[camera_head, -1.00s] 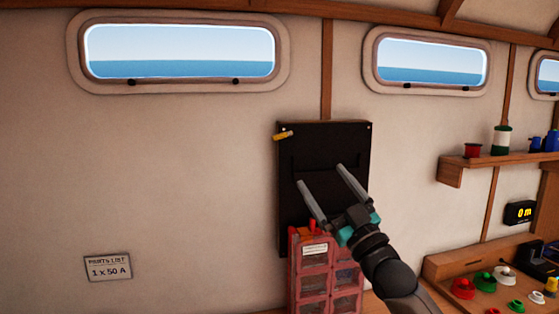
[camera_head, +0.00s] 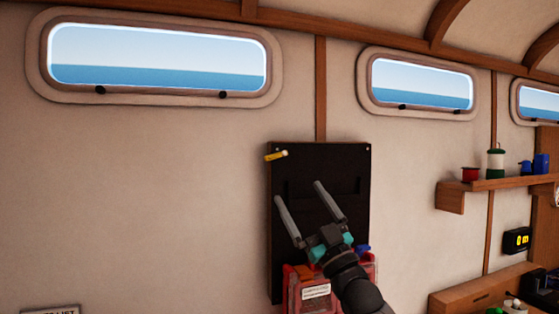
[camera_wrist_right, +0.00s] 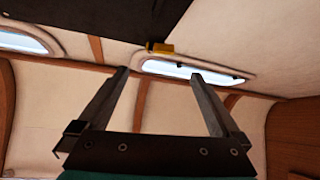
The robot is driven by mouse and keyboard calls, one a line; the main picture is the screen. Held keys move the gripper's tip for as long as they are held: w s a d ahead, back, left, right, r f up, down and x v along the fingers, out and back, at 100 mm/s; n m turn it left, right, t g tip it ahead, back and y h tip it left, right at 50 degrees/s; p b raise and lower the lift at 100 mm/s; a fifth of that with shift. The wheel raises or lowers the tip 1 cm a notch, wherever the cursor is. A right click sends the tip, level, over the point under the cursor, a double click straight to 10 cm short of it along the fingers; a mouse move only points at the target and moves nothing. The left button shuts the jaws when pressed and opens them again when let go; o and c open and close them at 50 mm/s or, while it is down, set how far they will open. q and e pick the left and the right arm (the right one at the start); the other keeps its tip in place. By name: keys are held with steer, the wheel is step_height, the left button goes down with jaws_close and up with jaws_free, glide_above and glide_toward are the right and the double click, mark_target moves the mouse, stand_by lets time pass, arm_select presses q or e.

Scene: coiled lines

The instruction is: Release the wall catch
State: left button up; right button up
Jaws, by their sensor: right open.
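The wall catch looks to be the small yellow piece (camera_head: 276,155) at the upper left corner of a black wall panel (camera_head: 350,165). It lies across the panel's left edge, nearly level with a slight tilt. It also shows in the right wrist view (camera_wrist_right: 160,47), at the edge of the dark panel (camera_wrist_right: 110,12). My right gripper (camera_head: 299,191) is open and empty in front of the panel, below and a little right of the catch and apart from it. The open fingers also show in the right wrist view (camera_wrist_right: 158,75). My left gripper is not in view.
A wooden shelf (camera_head: 500,184) with spools and a blue item is on the right wall. A bench (camera_head: 470,292) is lower right.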

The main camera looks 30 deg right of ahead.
mark_target(277, 157)
steer(key=p+x, duration=0.2)
steer(key=x, duration=0.7)
steer(key=shift+w+r, duration=0.1)
steer(key=shift+r, duration=0.2)
steer(key=shift+p+x, duration=0.3)
steer(key=shift+x, duration=0.55)
steer(key=shift+w+f, duration=0.1)
steer(key=shift+h, duration=0.3)
steer(key=c, duration=1.4)
